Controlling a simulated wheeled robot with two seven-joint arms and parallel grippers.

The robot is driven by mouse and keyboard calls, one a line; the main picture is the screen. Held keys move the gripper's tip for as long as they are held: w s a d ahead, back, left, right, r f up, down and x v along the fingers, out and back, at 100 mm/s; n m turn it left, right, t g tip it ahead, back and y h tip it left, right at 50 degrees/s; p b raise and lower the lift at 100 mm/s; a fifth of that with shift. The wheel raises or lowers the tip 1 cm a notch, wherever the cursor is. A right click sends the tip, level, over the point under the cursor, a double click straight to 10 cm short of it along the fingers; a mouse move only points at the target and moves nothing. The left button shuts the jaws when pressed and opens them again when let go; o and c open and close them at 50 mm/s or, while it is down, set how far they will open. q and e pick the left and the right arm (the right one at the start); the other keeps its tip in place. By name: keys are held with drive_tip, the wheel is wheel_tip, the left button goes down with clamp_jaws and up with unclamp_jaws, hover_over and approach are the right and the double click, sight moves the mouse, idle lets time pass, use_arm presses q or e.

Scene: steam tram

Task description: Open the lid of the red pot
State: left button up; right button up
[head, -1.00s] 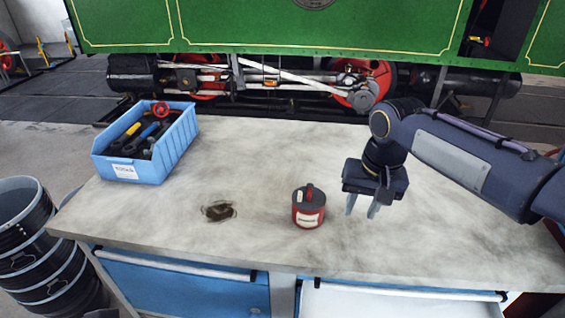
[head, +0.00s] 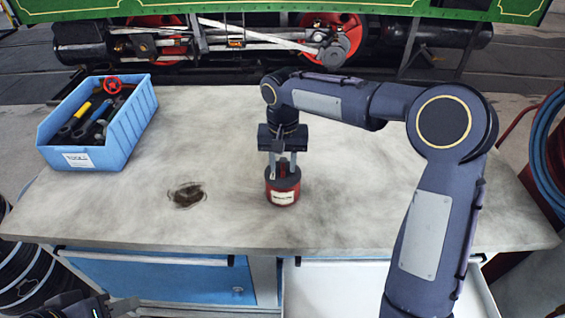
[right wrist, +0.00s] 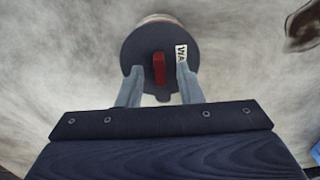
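The red pot (head: 283,192) stands upright on the workbench, with a white label on its front. Its dark grey lid (right wrist: 142,52) is on, with a red handle (right wrist: 159,70) on top. My right gripper (head: 282,174) is over the pot with its fingers pointing down. In the right wrist view its fingers (right wrist: 157,70) are apart, one on each side of the red handle, with gaps visible. Part of my left gripper (head: 122,303) shows at the bottom left of the head view, below the bench edge; its fingers are too small to judge.
A blue bin (head: 100,125) of tools stands at the back left of the bench (head: 350,225). A dark stain (head: 187,194) lies left of the pot. An open white drawer (head: 335,290) juts out below the front edge. The bench right of the pot is clear.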

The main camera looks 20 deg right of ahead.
drive_tip(key=shift+f, duration=0.3)
drive_tip(key=shift+c, duration=0.2)
clamp_jaws()
